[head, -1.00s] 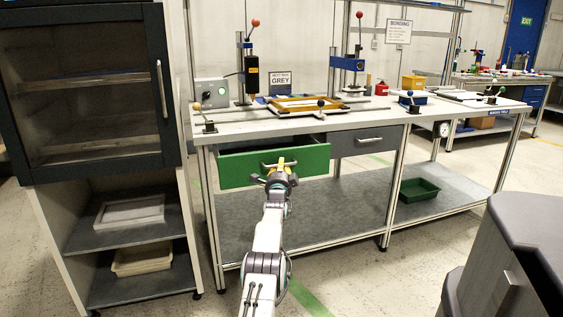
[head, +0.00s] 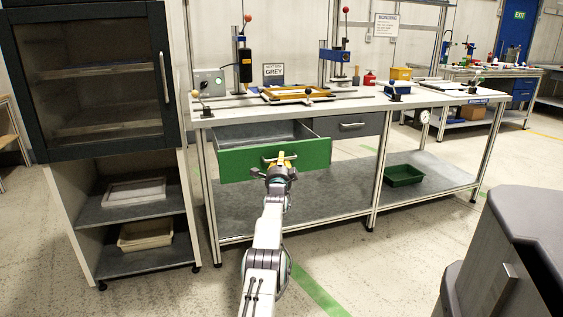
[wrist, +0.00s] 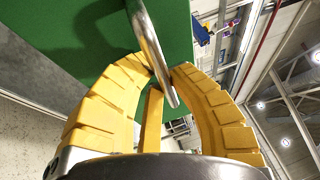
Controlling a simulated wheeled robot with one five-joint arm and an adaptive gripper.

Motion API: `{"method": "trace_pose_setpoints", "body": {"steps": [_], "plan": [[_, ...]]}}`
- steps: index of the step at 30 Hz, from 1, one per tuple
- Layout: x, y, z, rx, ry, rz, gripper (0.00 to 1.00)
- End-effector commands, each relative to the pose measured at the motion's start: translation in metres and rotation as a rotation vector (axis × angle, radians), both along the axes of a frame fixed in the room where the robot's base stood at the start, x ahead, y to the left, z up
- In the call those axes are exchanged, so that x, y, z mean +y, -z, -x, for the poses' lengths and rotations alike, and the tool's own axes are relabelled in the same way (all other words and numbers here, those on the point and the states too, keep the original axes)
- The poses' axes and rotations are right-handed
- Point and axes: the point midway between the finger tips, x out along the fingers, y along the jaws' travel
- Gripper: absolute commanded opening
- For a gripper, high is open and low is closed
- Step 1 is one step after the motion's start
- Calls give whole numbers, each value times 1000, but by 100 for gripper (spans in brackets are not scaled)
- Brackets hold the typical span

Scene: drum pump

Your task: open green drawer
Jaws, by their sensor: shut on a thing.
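The green drawer (head: 235,161) under the left part of the workbench stands pulled out, and its grey inside shows above the front panel. My gripper (head: 281,161) is at the middle of its front, shut on the drawer's handle. In the wrist view the yellow fingers (wrist: 158,75) curve around the metal bar handle (wrist: 152,50), with the green panel (wrist: 80,35) behind it. Part of the handle is hidden by the fingers.
A grey drawer (head: 352,125) to the right is closed. The workbench (head: 225,112) carries presses and a yellow frame. A dark cabinet (head: 95,80) stands close on the left, and a dark grey unit (head: 520,230) is at the right front. A green bin (head: 404,175) sits on the lower shelf.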

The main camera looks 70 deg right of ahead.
Motion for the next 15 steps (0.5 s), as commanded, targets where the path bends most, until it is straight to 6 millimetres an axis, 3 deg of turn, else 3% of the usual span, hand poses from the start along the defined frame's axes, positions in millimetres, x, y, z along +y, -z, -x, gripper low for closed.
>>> {"method": "trace_pose_setpoints", "body": {"steps": [8,9,15], "plan": [[0,-1,-1,2,-1,3,0],[0,-1,-1,2,-1,3,18],[0,-1,-1,1,-1,2,35]]}}
